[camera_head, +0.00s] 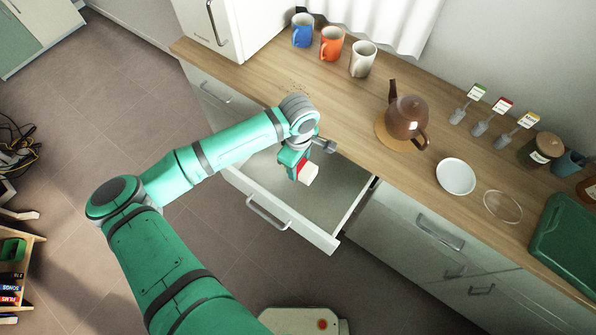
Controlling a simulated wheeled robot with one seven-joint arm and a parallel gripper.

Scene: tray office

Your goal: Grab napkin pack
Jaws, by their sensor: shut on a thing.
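The napkin pack (310,174) is a small white block between the fingers of my gripper (304,170). My gripper is shut on it and shows over the open drawer (327,241). I cannot tell from this view how high the pack is above the drawer's floor. Part of the drawer's left inside is hidden behind my arm.
The wooden counter (290,85) runs along the drawer.

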